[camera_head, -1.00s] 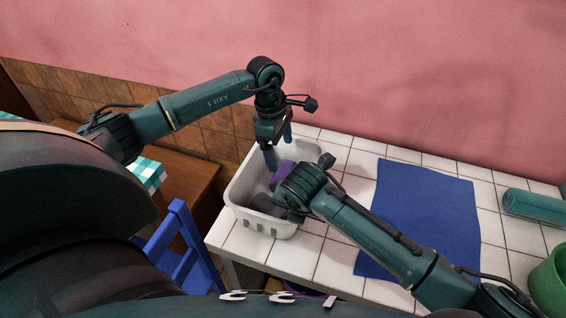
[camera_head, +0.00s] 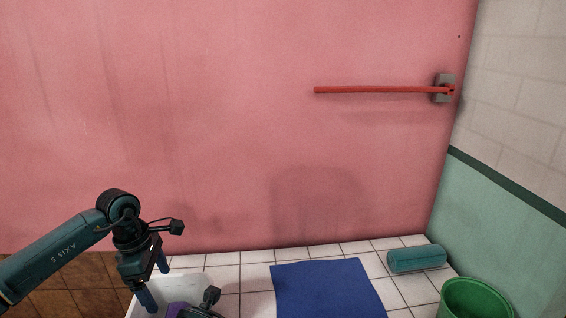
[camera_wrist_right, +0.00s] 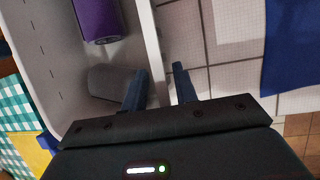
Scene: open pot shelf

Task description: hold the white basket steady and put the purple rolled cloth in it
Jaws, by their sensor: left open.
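A grey roll (camera_wrist_right: 112,82) also lies in the basket. A blue mat (camera_head: 327,288) lies on the white tiled table to the right. Beyond it are a teal roll (camera_head: 417,259) and a green bucket (camera_head: 475,300). A red rail (camera_head: 380,90) is on the pink wall.

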